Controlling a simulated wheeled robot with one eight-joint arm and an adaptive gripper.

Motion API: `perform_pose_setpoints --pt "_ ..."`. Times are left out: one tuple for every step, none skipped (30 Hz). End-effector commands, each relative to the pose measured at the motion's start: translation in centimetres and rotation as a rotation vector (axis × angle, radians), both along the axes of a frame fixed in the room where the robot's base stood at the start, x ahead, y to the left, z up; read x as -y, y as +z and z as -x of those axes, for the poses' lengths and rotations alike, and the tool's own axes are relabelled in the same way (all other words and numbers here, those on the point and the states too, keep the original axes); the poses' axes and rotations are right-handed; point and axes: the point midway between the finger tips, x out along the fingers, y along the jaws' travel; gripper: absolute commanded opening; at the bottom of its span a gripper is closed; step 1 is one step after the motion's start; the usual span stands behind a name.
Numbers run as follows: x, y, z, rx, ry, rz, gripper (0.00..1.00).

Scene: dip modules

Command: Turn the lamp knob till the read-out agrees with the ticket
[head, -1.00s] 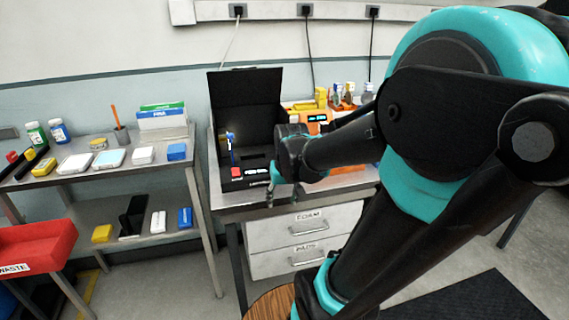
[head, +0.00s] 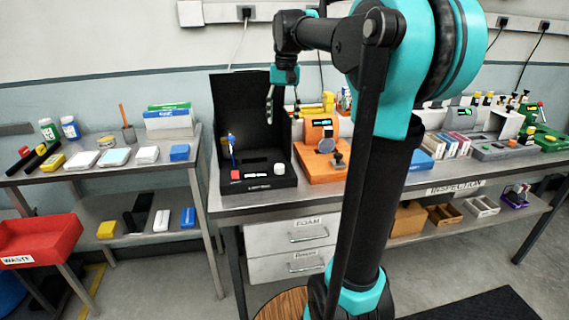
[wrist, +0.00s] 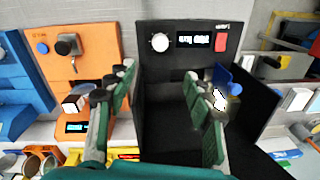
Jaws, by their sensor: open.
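The black lamp box (head: 285,181) stands open on the steel bench, its tall back panel upright. On its front are a white round knob (head: 279,168), a dark read-out (head: 256,175) with white characters, and a red button (head: 236,174). The wrist view also shows the knob (wrist: 160,42) and the read-out (wrist: 200,41), whose text is upside down and too small to read surely. My gripper (head: 277,97) is open and empty, high above the box; in the wrist view (wrist: 165,85) its fingers stand apart. I cannot make out a ticket.
An orange device (head: 318,165) with a lit display and a dark knob stands just right of the box. A slim blue upright piece (head: 232,150) stands at the box's left. A side shelf (head: 100,175) and a red waste tray (head: 38,240) are farther left.

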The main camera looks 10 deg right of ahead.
Motion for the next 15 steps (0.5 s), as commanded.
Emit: perform_pose_setpoints --pt "0.0 0.1 -0.1 -0.002 -0.001 0.000 0.52" --pt "-0.1 -0.1 -0.1 -0.003 -0.002 -0.001 0.52" --pt "-0.1 -0.3 -0.1 -0.003 -0.002 -0.001 0.52" --pt "-0.1 -0.6 -0.1 -0.003 -0.002 -0.001 0.52" --pt "-0.1 -1.0 -0.1 -0.003 -0.002 -0.001 0.52" --pt "-0.1 -1.6 -0.1 -0.003 -0.001 -0.001 0.52" --pt "-0.2 -2.1 -0.1 -0.003 -0.001 -0.001 0.52" --pt "-0.2 -2.6 -0.1 -0.003 -0.001 -0.001 0.52" --pt "-0.3 -3.4 -0.1 -0.003 -0.001 -0.001 0.52" --pt "-0.3 -4.0 -0.1 -0.002 -0.001 0.000 0.52" --pt "-0.3 -4.6 -0.2 -0.002 -0.001 0.000 0.52" --pt "-0.4 -5.4 -0.1 -0.002 0.000 0.000 0.52" --pt "-0.4 -6.0 -0.1 -0.002 0.000 0.000 0.52" --pt "-0.4 -6.6 -0.2 -0.002 0.000 0.000 0.52" --pt "-0.5 -7.4 -0.2 -0.002 0.000 0.000 0.52"
